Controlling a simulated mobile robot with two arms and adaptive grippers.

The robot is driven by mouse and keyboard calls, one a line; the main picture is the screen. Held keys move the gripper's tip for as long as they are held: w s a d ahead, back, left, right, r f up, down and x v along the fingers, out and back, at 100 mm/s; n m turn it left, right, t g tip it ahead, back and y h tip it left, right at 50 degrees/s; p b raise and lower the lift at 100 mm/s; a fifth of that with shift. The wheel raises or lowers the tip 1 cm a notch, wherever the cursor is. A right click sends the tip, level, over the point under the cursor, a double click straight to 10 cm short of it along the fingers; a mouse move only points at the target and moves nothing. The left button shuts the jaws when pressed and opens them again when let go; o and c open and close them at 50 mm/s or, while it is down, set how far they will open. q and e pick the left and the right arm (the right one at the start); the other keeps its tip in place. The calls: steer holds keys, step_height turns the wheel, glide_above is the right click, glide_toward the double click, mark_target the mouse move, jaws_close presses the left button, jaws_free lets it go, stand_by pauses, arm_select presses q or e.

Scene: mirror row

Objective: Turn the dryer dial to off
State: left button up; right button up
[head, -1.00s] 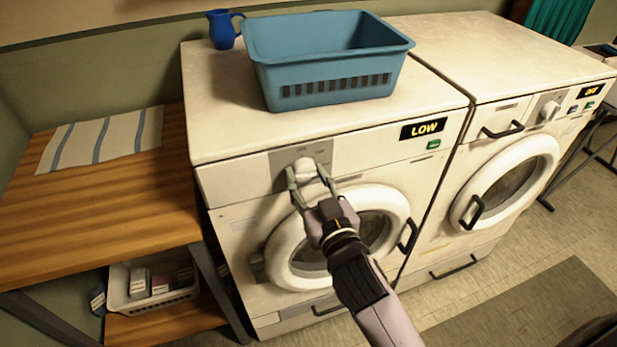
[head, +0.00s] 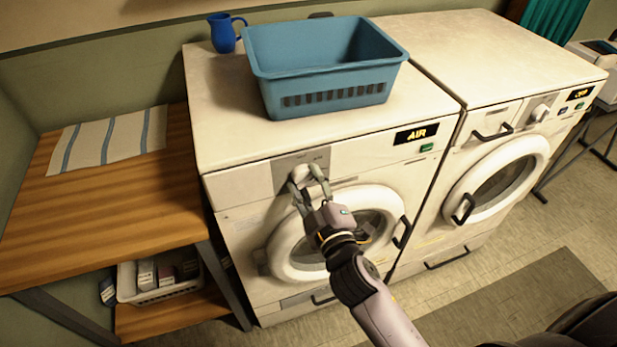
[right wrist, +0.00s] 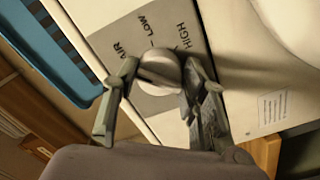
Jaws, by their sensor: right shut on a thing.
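The left machine (head: 240,215), a white front-loader with a round door, has a display (head: 416,134) that reads AIR. Its pale dial (head: 300,173) sits on a grey panel on the upper front. In the right wrist view the dial (right wrist: 160,66) stands on a plate lettered AIR, LOW and HIGH; the rest of the lettering is hidden. My right gripper (head: 308,180) is shut on the dial, one finger on each side. It also shows in the right wrist view (right wrist: 158,78). My left gripper is not in view.
A blue basket (head: 325,95) and a blue jug (head: 223,32) stand on the left machine. A second machine (head: 520,120) stands to the right, with its own dial. A wooden bench (head: 110,210) with a striped cloth (head: 105,140) is at left. A bin (head: 160,293) sits below it.

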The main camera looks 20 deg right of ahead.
steer(key=n+p, duration=0.1)
steer(key=n, duration=0.3)
steer(key=shift+r+n+p, duration=0.2)
steer(key=shift+n+p, duration=0.1)
steer(key=shift+p, duration=0.1)
steer(key=n+p, duration=0.1)
steer(key=n, duration=0.3)
steer(key=shift+n, duration=0.4)
steer(key=shift+f, duration=0.1)
steer(key=o, duration=1.2)
steer(key=shift+c, duration=0.2)
steer(key=s, duration=0.7)
steer(key=shift+s, duration=0.25)
steer(key=shift+d, duration=0.1)
